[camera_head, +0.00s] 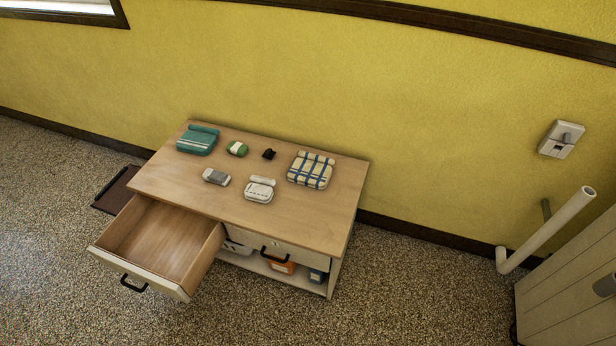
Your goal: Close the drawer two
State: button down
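A low wooden cabinet (275,218) stands against the yellow wall. Its left drawer (160,244) is pulled far out toward the front left and looks empty inside. The open drawer's pale front has a black handle (133,284). The right drawer (276,250) is shut, with its own black handle (273,257). I cannot tell from any label which one is drawer two. My gripper is not in view.
On the cabinet top lie a teal folded cloth (198,140), a blue-checked cloth (311,170) and several small items. An orange box (283,265) sits on the shelf below. A white pipe (548,231) and grey cabinet (575,283) stand right. Speckled floor in front is clear.

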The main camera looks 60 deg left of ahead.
aim_at(168, 249)
jog(key=u, duration=3.75)
jog(key=k, duration=0.4)
jog(key=z, duration=0.45)
jog(key=i, duration=0.55)
jog(key=u, duration=2.3)
